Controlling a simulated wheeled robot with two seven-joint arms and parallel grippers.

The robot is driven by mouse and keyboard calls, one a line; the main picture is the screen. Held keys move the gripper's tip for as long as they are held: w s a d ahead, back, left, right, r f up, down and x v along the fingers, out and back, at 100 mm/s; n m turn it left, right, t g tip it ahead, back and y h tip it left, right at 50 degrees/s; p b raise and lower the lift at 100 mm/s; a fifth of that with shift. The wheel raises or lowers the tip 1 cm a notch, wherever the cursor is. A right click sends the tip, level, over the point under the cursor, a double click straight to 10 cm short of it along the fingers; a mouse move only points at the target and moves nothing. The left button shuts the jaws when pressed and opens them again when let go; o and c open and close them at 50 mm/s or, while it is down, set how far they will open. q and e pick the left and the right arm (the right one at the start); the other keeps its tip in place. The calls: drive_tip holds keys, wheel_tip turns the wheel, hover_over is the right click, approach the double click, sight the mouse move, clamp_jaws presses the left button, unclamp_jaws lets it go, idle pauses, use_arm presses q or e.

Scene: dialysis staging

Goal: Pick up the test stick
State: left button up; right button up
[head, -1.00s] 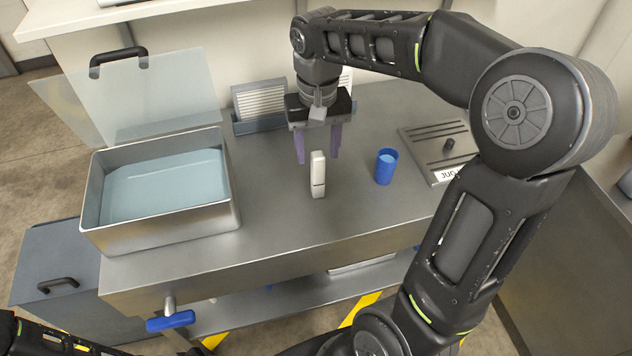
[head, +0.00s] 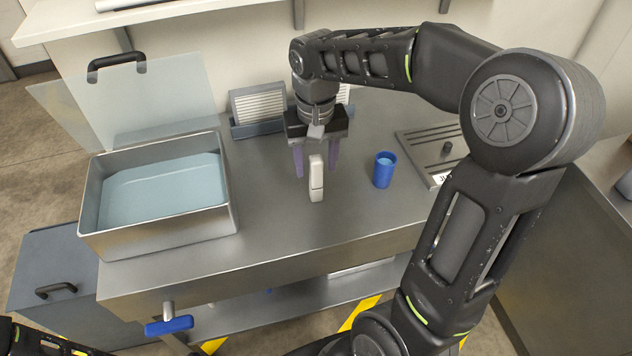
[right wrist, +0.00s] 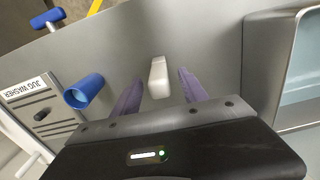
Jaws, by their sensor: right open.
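The test stick is a small white upright block (head: 316,178) on the steel counter (head: 270,215). It also shows in the right wrist view (right wrist: 159,78), just beyond and between the two fingertips. My right gripper (head: 316,172) points down with its purple fingers apart, one on each side of the stick in the picture. In the right wrist view the open fingers (right wrist: 156,90) hold nothing, and I see gaps between them and the stick. My left gripper is not in view; only part of a dark arm shows at the lower left.
A steel basin (head: 222,215) of bluish liquid with a raised clear lid (head: 155,95) stands at the left. A blue cup (head: 384,170) stands right of the stick. A grey rack (head: 258,108) is behind. A labelled drain plate (head: 425,150) lies at the right.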

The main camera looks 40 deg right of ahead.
sight(316, 178)
wheel_tip(316, 178, down, 5)
drive_tip(key=shift+f, duration=0.1)
drive_tip(key=shift+c, duration=0.5)
clamp_jaws()
idle(0.6)
